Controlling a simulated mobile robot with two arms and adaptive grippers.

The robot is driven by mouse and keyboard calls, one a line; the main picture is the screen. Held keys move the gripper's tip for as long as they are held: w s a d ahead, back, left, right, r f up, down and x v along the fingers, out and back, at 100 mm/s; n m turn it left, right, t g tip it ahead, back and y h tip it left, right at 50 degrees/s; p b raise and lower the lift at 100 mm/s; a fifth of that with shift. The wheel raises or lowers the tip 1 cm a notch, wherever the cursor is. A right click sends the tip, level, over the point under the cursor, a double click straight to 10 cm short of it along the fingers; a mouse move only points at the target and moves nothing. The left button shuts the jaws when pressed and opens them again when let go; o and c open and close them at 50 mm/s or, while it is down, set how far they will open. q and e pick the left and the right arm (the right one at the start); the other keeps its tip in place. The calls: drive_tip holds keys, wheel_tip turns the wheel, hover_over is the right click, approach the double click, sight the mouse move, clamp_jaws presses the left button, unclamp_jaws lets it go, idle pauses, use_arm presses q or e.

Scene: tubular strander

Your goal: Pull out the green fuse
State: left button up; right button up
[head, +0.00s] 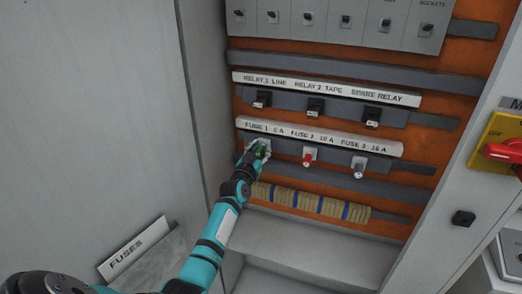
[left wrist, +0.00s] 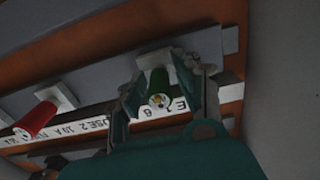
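The green fuse (head: 262,149) sits in its white holder under the FUSE 1 6 A label, at the left end of the fuse row. It also shows in the left wrist view (left wrist: 159,88), end-on, with a metal cap facing the camera. My left gripper (head: 256,152) is at the fuse and partly hides it. In the left wrist view its two fingers (left wrist: 170,85) stand on either side of the fuse, with visible gaps. The fingers look open around it, not closed on it. My right gripper is in neither view.
A red fuse (head: 308,157) and a grey fuse (head: 358,170) stand to the right. Black relays (head: 315,108) are above, a tan bundle with blue bands (head: 310,201) below. The cabinet's side wall (head: 205,90) is close on the left. A FUSES bin (head: 145,265) is at lower left.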

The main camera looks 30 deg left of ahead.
sight(258, 154)
use_arm(q)
clamp_jaws()
drive_tip(key=shift+s, duration=0.1)
drive_tip(key=shift+p+v, duration=1.4)
drive_tip(key=shift+v, duration=0.35)
drive_tip(key=shift+p+v, duration=0.65)
drive_tip(key=shift+v, duration=0.35)
drive_tip(key=shift+s+d, duration=0.1)
drive_tip(key=shift+s, duration=0.1)
